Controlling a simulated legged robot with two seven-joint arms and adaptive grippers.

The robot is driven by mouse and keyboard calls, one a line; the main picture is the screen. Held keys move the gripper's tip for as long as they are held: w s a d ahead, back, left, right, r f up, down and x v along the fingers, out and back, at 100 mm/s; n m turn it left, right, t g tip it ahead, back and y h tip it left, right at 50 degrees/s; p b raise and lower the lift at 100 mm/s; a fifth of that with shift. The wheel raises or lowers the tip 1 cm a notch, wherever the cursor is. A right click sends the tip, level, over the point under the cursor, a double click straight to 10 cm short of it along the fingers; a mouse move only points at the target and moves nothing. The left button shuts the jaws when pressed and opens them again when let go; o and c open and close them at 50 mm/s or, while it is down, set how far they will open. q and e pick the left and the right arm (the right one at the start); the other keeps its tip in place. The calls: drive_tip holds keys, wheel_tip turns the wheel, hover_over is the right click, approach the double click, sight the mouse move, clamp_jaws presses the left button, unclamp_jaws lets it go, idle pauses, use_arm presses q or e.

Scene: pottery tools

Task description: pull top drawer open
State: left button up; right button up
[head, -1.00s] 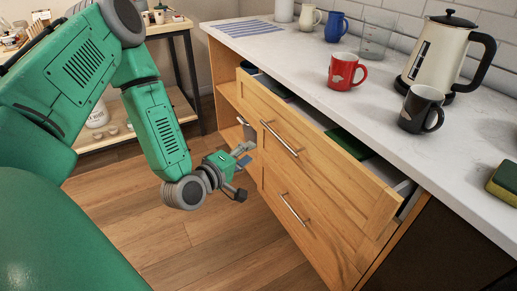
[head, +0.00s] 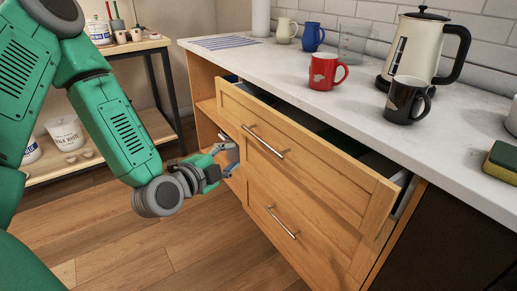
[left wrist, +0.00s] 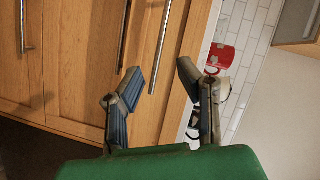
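The wooden top drawer (head: 305,155) stands partly open under the white counter, with a gap showing behind its front. Its metal bar handle (head: 262,141) is on the front face. My left gripper (head: 228,160) is left of and a little below this handle, apart from it, near the cabinet's left side. In the left wrist view my left gripper (left wrist: 162,80) is open and empty, its fingers spread in front of the drawer fronts. The long bar handle (left wrist: 160,45) shows beyond the fingertips, not between them. My right gripper is not in view.
A lower drawer (head: 290,230) with its own handle is shut below. The counter holds a red mug (head: 326,71), a black mug (head: 407,100), a kettle (head: 425,45) and a sponge (head: 501,160). A shelf (head: 90,160) stands at the left. The floor in front is clear.

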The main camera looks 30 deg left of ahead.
sight(261, 139)
use_arm(q)
drive_tip(key=w+m+b, duration=0.1)
drive_tip(key=w, duration=0.3)
drive_tip(key=w+f+m+b, duration=0.1)
drive_tip(key=w+m+b, duration=0.1)
drive_tip(key=w, duration=0.2)
drive_tip(key=w+f+m+b, duration=0.1)
drive_tip(key=w+m, duration=0.1)
drive_tip(key=w, duration=0.3)
drive_tip(key=shift+w+d+f, duration=0.1)
drive_tip(key=shift+d+f, duration=0.1)
drive_tip(key=shift+d, duration=0.05)
drive_tip(key=shift+a, duration=0.1)
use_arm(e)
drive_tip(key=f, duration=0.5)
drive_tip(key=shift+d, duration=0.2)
use_arm(q)
clamp_jaws()
